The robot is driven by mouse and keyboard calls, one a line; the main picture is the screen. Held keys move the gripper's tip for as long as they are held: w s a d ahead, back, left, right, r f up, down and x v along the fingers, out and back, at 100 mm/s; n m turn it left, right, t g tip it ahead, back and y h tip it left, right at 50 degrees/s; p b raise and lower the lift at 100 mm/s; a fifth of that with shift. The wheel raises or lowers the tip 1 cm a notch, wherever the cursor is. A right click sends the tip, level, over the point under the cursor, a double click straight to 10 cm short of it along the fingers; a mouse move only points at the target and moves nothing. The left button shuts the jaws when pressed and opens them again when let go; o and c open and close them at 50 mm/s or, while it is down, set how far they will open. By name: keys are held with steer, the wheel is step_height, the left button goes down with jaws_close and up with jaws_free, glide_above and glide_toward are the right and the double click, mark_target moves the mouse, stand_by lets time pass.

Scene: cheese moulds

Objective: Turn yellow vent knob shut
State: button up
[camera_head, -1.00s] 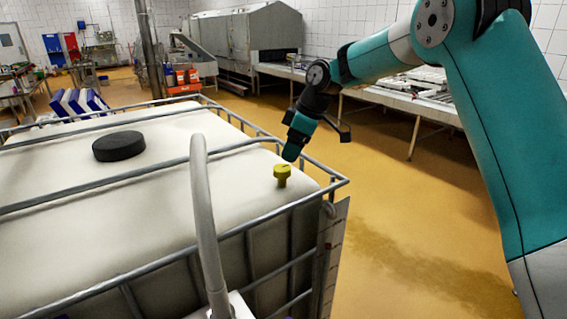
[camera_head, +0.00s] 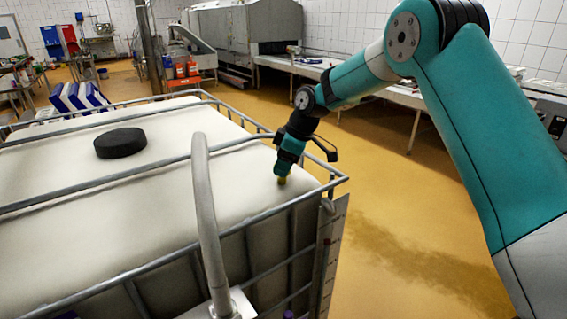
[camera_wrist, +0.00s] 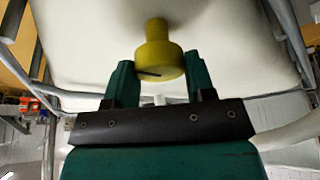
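The yellow vent knob (camera_wrist: 158,55) stands on top of the white tank (camera_head: 225,185) near its right corner. In the wrist view its round yellow top, with a dark slot line, lies between my gripper's two green fingers. My gripper (camera_wrist: 160,82) is open, with a small gap seen on each side of the knob. In the head view my gripper (camera_head: 284,170) points down from above and covers most of the knob (camera_head: 282,181); only a small yellow part shows below it.
A metal cage with top rails (camera_head: 312,193) surrounds the tank. A grey curved pipe (camera_head: 203,215) rises in front. A black round lid (camera_head: 120,143) sits on the tank's left part. Open floor (camera_head: 400,215) lies to the right.

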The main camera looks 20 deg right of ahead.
steer(key=shift+m+b, duration=0.35)
steer(key=shift+m, duration=0.05)
steer(key=m+t+b, duration=0.1)
steer(key=m+b, duration=0.1)
steer(key=shift+a+m+h, duration=0.1)
steer(key=shift+m+h, duration=0.3)
steer(key=m+h+b, duration=0.1)
steer(key=m, duration=0.1)
steer(key=m+t+b, duration=0.1)
steer(key=m, duration=0.2)
steer(key=shift+s+h, duration=0.1)
steer(key=shift+h, duration=0.3)
steer(key=m+h, duration=0.1)
steer(key=m, duration=0.1)
steer(key=m+b, duration=0.1)
steer(key=m, duration=0.2)
steer(key=shift+a+r+t+h, duration=0.1)
steer(key=shift+a+t+h, duration=0.05)
steer(key=shift+t+h, duration=0.2)
steer(key=shift+m+h, duration=0.85)
steer(key=shift+m, duration=1.35)
steer(key=o, duration=0.9)
steer(key=v, duration=1.1)
steer(key=w+b+v, duration=0.1)
steer(key=v, duration=0.5)
steer(key=shift+s+r, duration=0.1)
steer(key=shift+r, duration=0.25)
